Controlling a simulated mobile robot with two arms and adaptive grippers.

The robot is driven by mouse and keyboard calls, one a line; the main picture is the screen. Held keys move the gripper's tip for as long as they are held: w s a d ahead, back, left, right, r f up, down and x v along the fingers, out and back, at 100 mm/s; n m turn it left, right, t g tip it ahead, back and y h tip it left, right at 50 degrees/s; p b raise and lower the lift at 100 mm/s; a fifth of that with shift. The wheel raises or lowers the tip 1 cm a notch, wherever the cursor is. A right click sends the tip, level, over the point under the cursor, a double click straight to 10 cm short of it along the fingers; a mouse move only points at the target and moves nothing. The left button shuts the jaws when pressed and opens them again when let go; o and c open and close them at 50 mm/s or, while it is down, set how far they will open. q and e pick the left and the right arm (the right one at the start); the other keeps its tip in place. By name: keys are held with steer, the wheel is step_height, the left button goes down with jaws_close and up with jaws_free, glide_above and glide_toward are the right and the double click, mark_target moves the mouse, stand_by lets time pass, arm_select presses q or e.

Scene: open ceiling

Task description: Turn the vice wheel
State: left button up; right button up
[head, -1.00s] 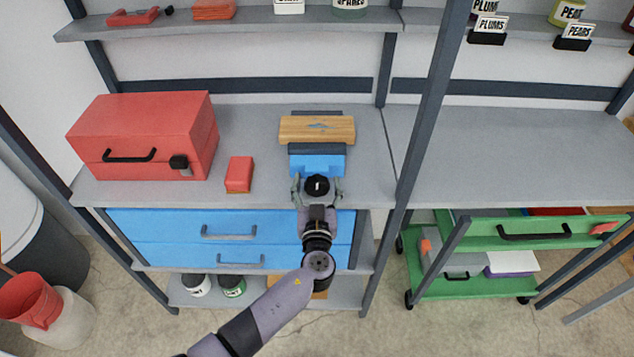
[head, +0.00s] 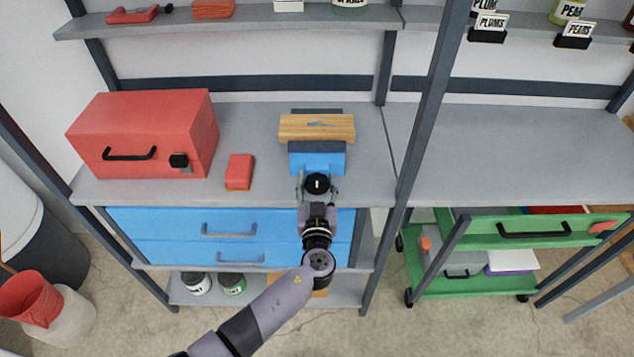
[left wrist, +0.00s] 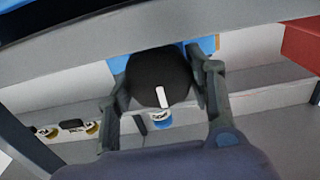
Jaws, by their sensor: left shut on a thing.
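The blue vice (head: 316,160) stands at the front of the grey workbench, with a wooden block (head: 317,128) across its jaws. Its round black wheel (head: 317,184) with a white mark faces the front, and it also shows in the left wrist view (left wrist: 160,78). The white mark there points down, slightly tilted. My left gripper (head: 317,188) is shut on the wheel, one finger on each side of the rim. In the left wrist view my gripper's fingers (left wrist: 163,92) flank the wheel. My right gripper is not in view.
A red toolbox (head: 143,135) and a small red box (head: 239,172) stand on the bench to the left. Blue drawers (head: 180,222) lie below. A dark shelf post (head: 425,110) rises to the right. A green cart (head: 470,285) stands at lower right.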

arm_select(q)
steer(key=shift+f+m+b, duration=0.2)
steer(key=shift+m+b, duration=0.3)
steer(key=shift+b, duration=0.35)
steer(key=shift+d+m+b, duration=0.1)
steer(key=shift+m+b, duration=1.7)
steer(key=shift+m, duration=0.3)
steer(key=shift+r+m+b, duration=0.1)
steer(key=shift+m+b, duration=0.3)
steer(key=shift+m, duration=0.4)
steer(key=o, duration=1.1)
steer(key=shift+o, duration=0.2)
